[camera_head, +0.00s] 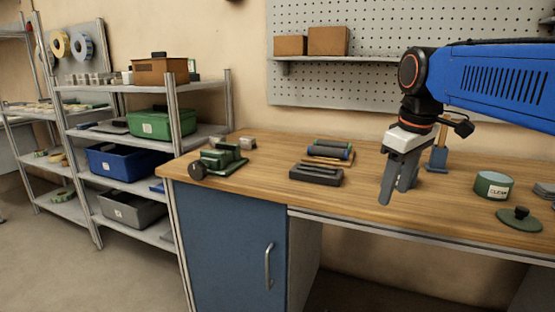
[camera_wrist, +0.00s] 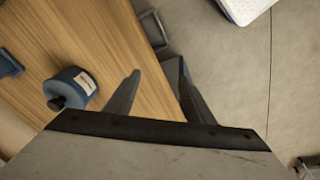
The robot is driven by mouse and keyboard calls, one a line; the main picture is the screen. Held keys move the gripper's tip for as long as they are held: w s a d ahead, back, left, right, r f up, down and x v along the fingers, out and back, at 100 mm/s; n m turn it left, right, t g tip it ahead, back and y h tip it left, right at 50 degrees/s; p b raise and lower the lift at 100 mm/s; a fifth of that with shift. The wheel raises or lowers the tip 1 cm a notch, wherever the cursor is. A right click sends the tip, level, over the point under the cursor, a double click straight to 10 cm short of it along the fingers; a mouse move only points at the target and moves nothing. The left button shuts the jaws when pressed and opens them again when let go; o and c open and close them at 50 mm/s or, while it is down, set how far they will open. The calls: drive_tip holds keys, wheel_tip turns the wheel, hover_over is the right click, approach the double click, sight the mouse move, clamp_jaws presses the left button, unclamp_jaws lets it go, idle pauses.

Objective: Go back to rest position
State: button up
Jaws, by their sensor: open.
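My gripper (camera_head: 397,192) hangs from the blue arm above the front part of the wooden workbench (camera_head: 270,190), pointing down. Its two grey fingers are apart with nothing between them. In the wrist view the fingers (camera_wrist: 157,72) are also spread and empty, with the bench edge and grey floor beyond them. A round tin with a label (camera_head: 493,186) stands on the bench to the right of the gripper, and a green lid with a dark knob (camera_head: 519,219) lies in front of it. A labelled round container (camera_wrist: 74,88) shows left of the fingers in the wrist view.
A dark block holder (camera_head: 316,174), a wooden tray with dark rolls (camera_head: 330,151) and a green tape device (camera_head: 222,160) stand left of the gripper. A blue stand (camera_head: 437,158) is behind it. Shelves with a green bin (camera_head: 163,123) and blue bin (camera_head: 125,162) are at left.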

drive_tip(key=s+d+f+m+t, duration=0.2)
drive_tip(key=s+f+m, duration=0.5)
drive_tip(key=s+f, duration=1.1)
wheel_tip(320, 180, down, 3)
drive_tip(key=shift+d+r+t, duration=0.15)
drive_tip(key=shift+d+t, duration=0.15)
